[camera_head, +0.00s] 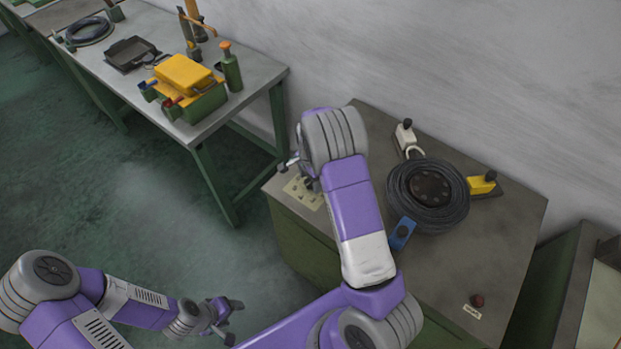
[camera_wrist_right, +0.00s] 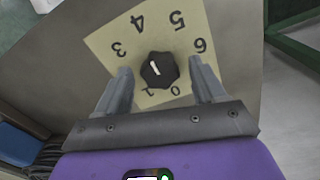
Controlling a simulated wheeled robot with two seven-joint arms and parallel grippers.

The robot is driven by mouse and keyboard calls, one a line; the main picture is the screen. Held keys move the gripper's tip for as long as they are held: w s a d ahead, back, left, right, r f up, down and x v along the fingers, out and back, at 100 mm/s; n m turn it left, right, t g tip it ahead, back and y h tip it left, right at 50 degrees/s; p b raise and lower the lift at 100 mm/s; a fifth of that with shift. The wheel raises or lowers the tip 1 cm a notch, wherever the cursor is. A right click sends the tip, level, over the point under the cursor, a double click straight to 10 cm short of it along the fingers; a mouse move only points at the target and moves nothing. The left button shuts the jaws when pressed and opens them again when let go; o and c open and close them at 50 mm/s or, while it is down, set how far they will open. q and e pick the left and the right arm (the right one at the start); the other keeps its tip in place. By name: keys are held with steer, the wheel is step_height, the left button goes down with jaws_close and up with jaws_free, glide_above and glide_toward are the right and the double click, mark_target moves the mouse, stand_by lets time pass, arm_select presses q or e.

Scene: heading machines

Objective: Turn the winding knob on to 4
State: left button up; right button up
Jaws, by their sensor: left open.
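The winding knob (camera_wrist_right: 158,70) is a small black knob with a white pointer mark, on a cream dial plate (camera_wrist_right: 118,42) with printed numbers. The numbers 3, 4, 5 and 6 are readable and appear upside down in the right wrist view. The pointer slants towards the plate's 4 side or its opposite; I cannot tell which. In the head view the plate (camera_head: 309,197) is partly hidden by my right arm. My right gripper (camera_wrist_right: 160,68) is open, its fingers on either side of the knob with visible gaps. My left gripper (camera_head: 230,312) is open and empty, low above the floor.
A workbench (camera_head: 255,82) with tools stands behind left. Open floor lies left.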

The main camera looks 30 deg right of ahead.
mark_target(311, 182)
step_height(311, 182, up, 8)
steer(key=shift+f+p, duration=0.2)
steer(key=shift+p, duration=0.2)
stand_by(0.3)
